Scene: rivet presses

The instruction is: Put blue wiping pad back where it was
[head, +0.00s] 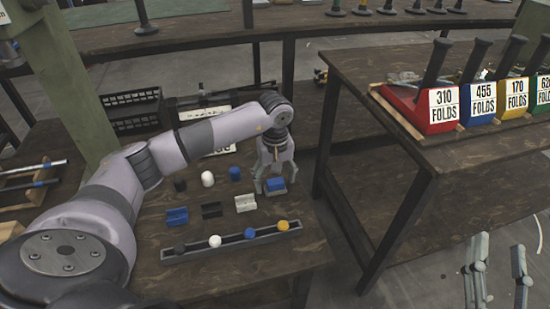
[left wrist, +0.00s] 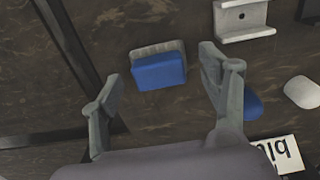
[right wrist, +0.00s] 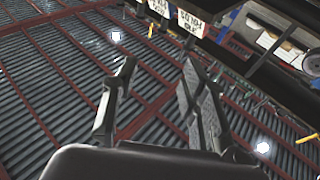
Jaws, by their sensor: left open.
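The blue wiping pad (head: 275,184) is a small blue block with a pale grey ridged piece against it, near the table's right edge. In the left wrist view the pad (left wrist: 160,73) lies in front of the grey piece (left wrist: 157,49); I cannot tell whether it rests on it. My left gripper (head: 275,180) is open above the pad, with a finger to each side. In the left wrist view gaps show between the pad and both fingers (left wrist: 160,66). My right gripper (head: 500,252) is open and empty over the floor at the lower right, far from the pad.
Blue (head: 177,217), black (head: 211,210) and white (head: 245,203) brackets lie left of the pad, with small blocks behind. A grey rail (head: 190,252) with coloured knobs is in front. A black crate (head: 135,108) stands behind. Coloured numbered presses (head: 430,110) stand on the right table.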

